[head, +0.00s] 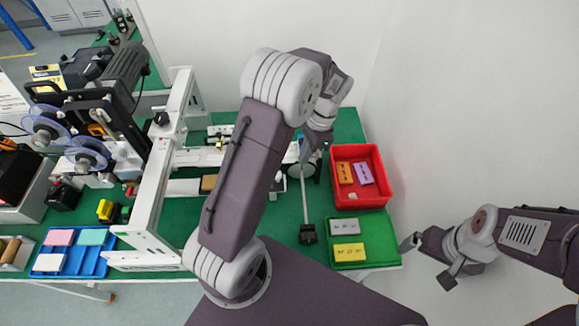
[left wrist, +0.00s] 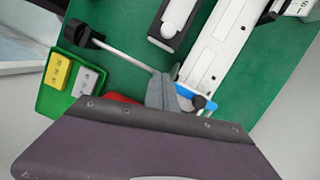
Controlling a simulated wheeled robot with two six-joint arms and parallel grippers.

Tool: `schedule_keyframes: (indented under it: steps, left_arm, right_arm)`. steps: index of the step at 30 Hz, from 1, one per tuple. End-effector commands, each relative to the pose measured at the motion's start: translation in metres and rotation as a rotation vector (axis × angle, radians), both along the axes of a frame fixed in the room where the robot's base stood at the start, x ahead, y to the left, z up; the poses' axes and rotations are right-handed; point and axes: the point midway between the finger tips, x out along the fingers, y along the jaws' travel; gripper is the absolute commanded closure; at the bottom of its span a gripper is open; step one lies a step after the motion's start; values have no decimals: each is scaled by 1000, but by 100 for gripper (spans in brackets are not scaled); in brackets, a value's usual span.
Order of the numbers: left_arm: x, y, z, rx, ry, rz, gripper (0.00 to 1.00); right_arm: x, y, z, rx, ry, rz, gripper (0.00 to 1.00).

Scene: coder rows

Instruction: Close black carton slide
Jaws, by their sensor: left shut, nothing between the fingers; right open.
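I cannot clearly pick out a black carton slide. A thin grey rod (head: 304,195) with a black end piece (head: 307,234) lies over the green table; in the left wrist view the black end piece (left wrist: 77,33) is at the upper left. My left gripper (head: 306,150) is by the far end of the rod, shut and empty; its grey fingers (left wrist: 160,92) overlap the rod's end in the wrist view, and I cannot tell if they touch it. My right gripper (head: 426,263) is open and empty, right of the green tray, off the table. My left arm hides part of the machine line.
A red tray (head: 338,202) holds an orange and a purple block. A green tray (head: 384,255) holds a grey and a yellow block. A blue tray (head: 94,262) with coloured blocks is at the left, beside the white machine frame (head: 160,180). A wall stands at the right.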

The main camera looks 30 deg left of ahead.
Motion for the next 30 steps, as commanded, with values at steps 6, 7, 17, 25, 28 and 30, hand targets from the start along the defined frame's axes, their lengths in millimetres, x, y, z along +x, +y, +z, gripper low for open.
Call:
schedule_keyframes:
  steps: [6,7,17,25,28,30]
  left_arm:
    - [-13,12,-35,-1,1,3,100]
    - [-17,16,-34,-1,1,3,100]
    - [-36,34,-35,-2,-1,1,100]
    - [-36,34,-36,-1,-1,0,100]
    - [-37,36,-35,-2,-1,1,100]
    - [-40,40,-35,-1,0,1,100]
  right_arm:
    - [0,0,1,0,0,0,0]
    - [0,0,2,0,0,0,0]
    - [0,0,5,0,0,0,0]
    - [0,0,5,0,0,0,0]
    - [0,0,5,0,0,0,0]
    - [0,0,6,0,0,0,0]
